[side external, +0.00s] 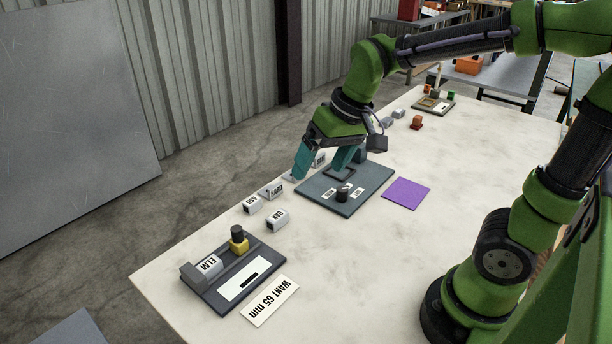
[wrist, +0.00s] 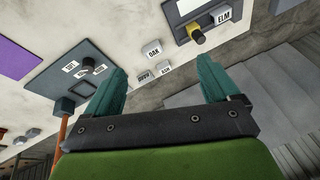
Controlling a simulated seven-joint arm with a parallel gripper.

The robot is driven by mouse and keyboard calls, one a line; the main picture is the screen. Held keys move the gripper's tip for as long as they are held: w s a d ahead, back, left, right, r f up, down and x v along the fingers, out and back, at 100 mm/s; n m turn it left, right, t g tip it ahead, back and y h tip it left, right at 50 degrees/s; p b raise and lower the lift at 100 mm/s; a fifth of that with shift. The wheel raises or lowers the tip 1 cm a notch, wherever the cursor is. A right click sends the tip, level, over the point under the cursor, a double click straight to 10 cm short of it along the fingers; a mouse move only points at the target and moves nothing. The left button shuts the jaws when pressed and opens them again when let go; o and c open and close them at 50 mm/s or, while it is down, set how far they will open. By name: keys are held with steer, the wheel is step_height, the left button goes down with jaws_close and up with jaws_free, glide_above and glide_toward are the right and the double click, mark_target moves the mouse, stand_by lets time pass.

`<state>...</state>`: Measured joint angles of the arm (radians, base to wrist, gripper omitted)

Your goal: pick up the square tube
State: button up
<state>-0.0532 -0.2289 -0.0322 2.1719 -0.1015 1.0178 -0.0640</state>
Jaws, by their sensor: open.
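No piece is marked as the square tube, and I cannot tell which one it is. Small grey blocks with white labels stand on the table: one reading OAK (side external: 278,219), one reading ASH (side external: 252,204) and one that seems to read HARD (side external: 272,190). In the wrist view the OAK block (wrist: 153,51) and the ASH block (wrist: 165,69) show between the fingertips, beyond them. My gripper (side external: 322,168) has teal fingers spread wide and empty, above the table beside the blue-grey plate (side external: 325,197).
A dark tray (side external: 218,307) at the front left holds an ELM block (side external: 209,266) and a yellow piece (side external: 238,246) with a black top. A WANT 65 mm card (side external: 270,301) lies beside it. A purple square (side external: 406,193) lies flat. The table's right side is mostly clear.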

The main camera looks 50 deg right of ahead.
steer(key=w+d+f+n+g+h, duration=0.1)
steer(key=w+f+n+g+h, duration=0.3)
steer(key=w, duration=0.9)
steer(key=y, duration=0.2)
glide_above(277, 216)
steer(key=shift+m, duration=0.4)
steer(key=f, duration=1.1)
steer(key=shift+s+f, duration=0.1)
steer(key=shift+s, duration=0.15)
steer(key=f, duration=0.5)
steer(key=shift+w+d+f, duration=0.1)
steer(key=shift+w+f, duration=0.15)
steer(key=shift+f, duration=0.05)
steer(key=c, duration=1.1)
